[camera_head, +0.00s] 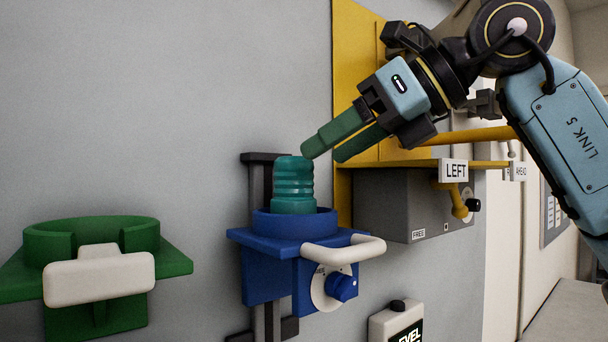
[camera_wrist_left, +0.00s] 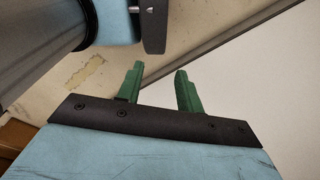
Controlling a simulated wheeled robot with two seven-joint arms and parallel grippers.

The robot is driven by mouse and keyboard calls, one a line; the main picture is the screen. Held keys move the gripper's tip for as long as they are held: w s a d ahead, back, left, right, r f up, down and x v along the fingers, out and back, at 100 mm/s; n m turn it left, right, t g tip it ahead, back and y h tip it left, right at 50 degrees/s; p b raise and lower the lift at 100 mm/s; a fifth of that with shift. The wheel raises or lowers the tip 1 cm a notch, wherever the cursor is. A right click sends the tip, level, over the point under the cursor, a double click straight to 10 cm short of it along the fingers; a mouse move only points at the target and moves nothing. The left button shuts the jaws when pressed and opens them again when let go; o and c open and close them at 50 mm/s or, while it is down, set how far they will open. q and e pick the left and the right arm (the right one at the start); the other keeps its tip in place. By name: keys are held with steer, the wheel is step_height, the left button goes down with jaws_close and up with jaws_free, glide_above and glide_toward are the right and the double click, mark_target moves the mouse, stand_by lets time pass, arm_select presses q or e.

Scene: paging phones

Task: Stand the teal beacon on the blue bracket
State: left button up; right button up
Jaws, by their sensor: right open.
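The teal beacon (camera_head: 293,183) stands upright within the blue ring of the blue bracket (camera_head: 262,241) in the head view. The ring's front wall hides the beacon's base, so I cannot see how it is seated. My right gripper (camera_head: 321,154) is open and empty, just right of and a little above the beacon's top. In the picture its nearer fingertip comes close to the beacon; I cannot tell whether they touch. My left gripper (camera_wrist_left: 160,68) shows only in the left wrist view, its green fingers apart with nothing between them.
A green bracket (camera_head: 178,262) with a white handle is at the left. A white handle (camera_head: 343,250) and a blue knob (camera_head: 342,287) are on the blue bracket's front. A yellow panel (camera_head: 352,90) and a grey box (camera_head: 390,205) stand to the right. The wall above the green bracket is clear.

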steer(key=v, duration=0.3)
steer(key=shift+d, duration=0.1)
